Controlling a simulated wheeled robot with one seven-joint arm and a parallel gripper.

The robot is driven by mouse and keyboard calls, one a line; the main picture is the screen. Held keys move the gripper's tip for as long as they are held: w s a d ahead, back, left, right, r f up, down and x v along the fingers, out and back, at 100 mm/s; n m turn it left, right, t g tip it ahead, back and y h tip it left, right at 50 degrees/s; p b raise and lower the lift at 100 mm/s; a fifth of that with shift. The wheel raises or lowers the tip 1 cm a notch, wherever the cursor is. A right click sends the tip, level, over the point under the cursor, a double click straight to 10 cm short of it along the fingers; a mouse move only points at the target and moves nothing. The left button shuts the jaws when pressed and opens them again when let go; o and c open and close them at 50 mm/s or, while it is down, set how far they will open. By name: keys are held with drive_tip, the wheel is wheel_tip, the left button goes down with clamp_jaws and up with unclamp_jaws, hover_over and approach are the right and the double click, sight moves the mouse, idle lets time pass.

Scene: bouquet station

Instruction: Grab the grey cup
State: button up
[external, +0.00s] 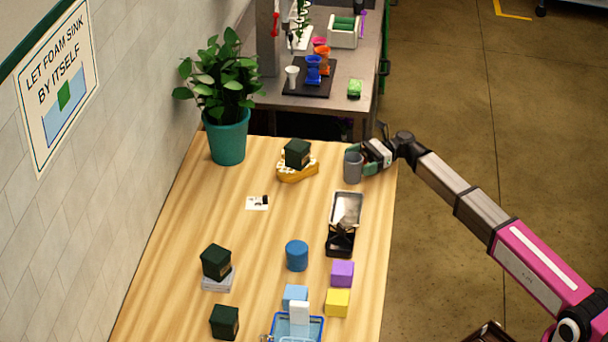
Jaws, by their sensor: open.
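The grey cup (353,168) stands upright on the wooden table near its far right edge. My gripper (366,163) is at the cup's right side, reaching in from the right. Its jaws are open and very close to the cup. I cannot tell whether the fingers touch the cup or how far they reach around it, as the view is small.
A dark box on a yellow tray (297,172) stands left of the cup. A metal tray (347,208) lies just in front of it. A potted plant (227,135) stands at the back left. Blocks, a blue cylinder (297,255) and a blue basket (312,328) are nearer.

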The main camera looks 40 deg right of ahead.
drive_tip(key=a, duration=0.2)
drive_tip(key=shift+w+a, duration=0.2)
drive_tip(key=shift+a, duration=0.1)
drive_tip(key=c, duration=1.1)
drive_tip(key=shift+o, duration=0.2)
drive_tip(key=shift+r, duration=0.5)
drive_tip(key=r, duration=0.2)
drive_tip(key=s+r, duration=0.1)
drive_tip(key=shift+a+r, duration=0.4)
drive_tip(key=s+a+r, duration=0.6)
drive_tip(key=a, duration=0.2)
drive_tip(key=shift+s+r, duration=0.15)
drive_tip(key=shift+s, duration=0.1)
drive_tip(key=shift+a, duration=0.1)
